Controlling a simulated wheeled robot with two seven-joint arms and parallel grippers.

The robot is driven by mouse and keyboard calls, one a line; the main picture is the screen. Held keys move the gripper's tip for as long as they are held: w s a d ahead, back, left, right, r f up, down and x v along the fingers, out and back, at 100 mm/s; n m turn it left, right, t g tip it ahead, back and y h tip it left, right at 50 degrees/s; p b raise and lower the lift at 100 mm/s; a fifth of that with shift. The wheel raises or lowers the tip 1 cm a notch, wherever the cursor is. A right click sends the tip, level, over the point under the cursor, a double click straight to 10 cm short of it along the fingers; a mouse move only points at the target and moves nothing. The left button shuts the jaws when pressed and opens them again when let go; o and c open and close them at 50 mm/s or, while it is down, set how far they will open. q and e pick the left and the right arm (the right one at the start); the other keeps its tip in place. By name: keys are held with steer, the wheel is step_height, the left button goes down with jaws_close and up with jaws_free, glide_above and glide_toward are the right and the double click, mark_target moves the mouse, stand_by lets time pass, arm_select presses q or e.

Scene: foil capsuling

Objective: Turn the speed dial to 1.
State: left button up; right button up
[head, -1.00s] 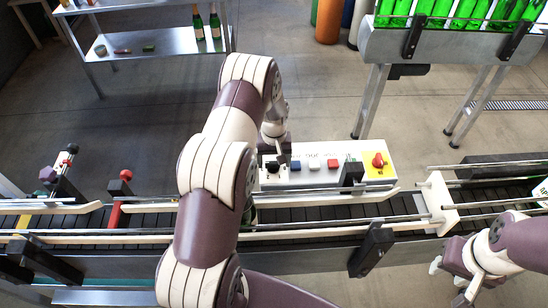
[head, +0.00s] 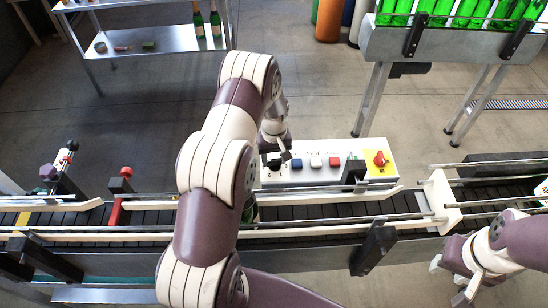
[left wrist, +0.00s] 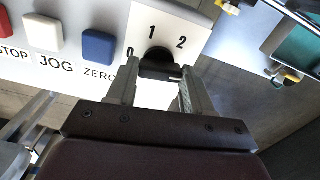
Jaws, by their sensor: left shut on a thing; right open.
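The speed dial (left wrist: 158,54) is a black knob on the white control panel, with the marks 0, 1 and 2 around it. In the left wrist view, the fingers of my left gripper (left wrist: 160,70) are on either side of the dial and shut on it. The dial's pointer is hard to make out, so I cannot tell its setting. In the head view, my left gripper (head: 284,152) is at the left end of the panel, and the dial (head: 273,164) is partly hidden. My right gripper (head: 450,284) is open and empty at the lower right.
Beside the dial are a blue button (left wrist: 99,46), a white button (left wrist: 43,33) and a red button (head: 335,162). A red knob on a yellow plate (head: 380,160) is at the panel's right end. The conveyor (head: 320,213) with its rails runs in front of the panel.

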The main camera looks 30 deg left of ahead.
mark_target(275, 160)
arm_select(q)
steer(key=n+b, duration=0.1)
steer(key=n, duration=0.4)
steer(key=n+b, duration=0.1)
steer(key=n, duration=0.4)
steer(key=shift+n, duration=0.4)
steer(key=n+b, duration=0.1)
steer(key=n, duration=0.5)
steer(key=shift+d+r, duration=0.1)
steer(key=n, duration=0.5)
steer(key=shift+w, duration=0.1)
steer(key=shift+n, duration=0.4)
steer(key=o, duration=1)
steer(key=shift+o, duration=0.2)
steer(key=shift+b, duration=0.3)
step_height(275, 160, up, 13)
steer(key=b, duration=0.2)
